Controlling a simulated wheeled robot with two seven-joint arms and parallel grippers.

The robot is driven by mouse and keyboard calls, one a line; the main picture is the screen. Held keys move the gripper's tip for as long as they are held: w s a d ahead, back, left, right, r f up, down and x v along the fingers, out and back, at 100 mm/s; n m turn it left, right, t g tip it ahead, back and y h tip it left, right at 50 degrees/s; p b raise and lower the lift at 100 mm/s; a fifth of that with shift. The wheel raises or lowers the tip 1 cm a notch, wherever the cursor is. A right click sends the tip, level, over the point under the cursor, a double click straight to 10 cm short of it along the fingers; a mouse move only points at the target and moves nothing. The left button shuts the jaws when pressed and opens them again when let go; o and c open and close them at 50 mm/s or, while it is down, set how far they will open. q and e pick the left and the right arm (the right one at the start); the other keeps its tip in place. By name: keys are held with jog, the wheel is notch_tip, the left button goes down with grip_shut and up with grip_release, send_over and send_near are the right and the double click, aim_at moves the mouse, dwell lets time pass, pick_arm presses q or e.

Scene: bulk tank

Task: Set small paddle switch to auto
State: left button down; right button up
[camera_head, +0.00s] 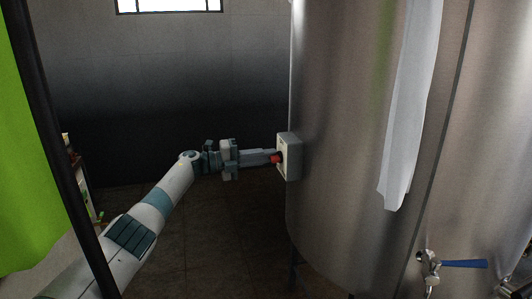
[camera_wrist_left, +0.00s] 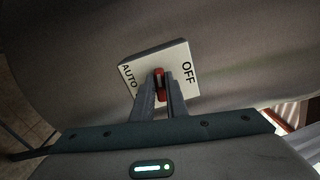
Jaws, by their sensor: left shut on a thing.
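The switch box (camera_head: 290,157) is a small pale box on the side of the steel tank (camera_head: 350,110). In the left wrist view its white plate (camera_wrist_left: 181,57) reads AUTO at the left and OFF at the right. The red paddle (camera_wrist_left: 160,76) stands in the middle of the plate, between the two labels; it also shows in the head view (camera_head: 276,158). My left gripper (camera_wrist_left: 161,84) is shut on the red paddle, one finger on each side, and hides part of it. The plate's lower edge is behind the fingers. My right gripper is not in view.
A white cloth (camera_head: 408,110) hangs down the tank to the right of the box. A tap with a blue handle (camera_head: 463,263) sits low on the right. A green sheet (camera_head: 22,150) and a dark post (camera_head: 62,150) stand at the left. The floor below my arm looks clear.

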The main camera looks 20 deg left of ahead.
pick_arm(q)
jog(key=shift+f+n+p, duration=0.1)
jog(key=shift+n+p, duration=0.3)
jog(key=shift+n, duration=0.8)
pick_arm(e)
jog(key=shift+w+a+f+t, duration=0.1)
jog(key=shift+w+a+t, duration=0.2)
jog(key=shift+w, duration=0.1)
pick_arm(q)
jog(key=c, duration=1.8)
grip_release()
jog(key=shift+a, duration=0.1)
jog(key=shift+o, duration=0.2)
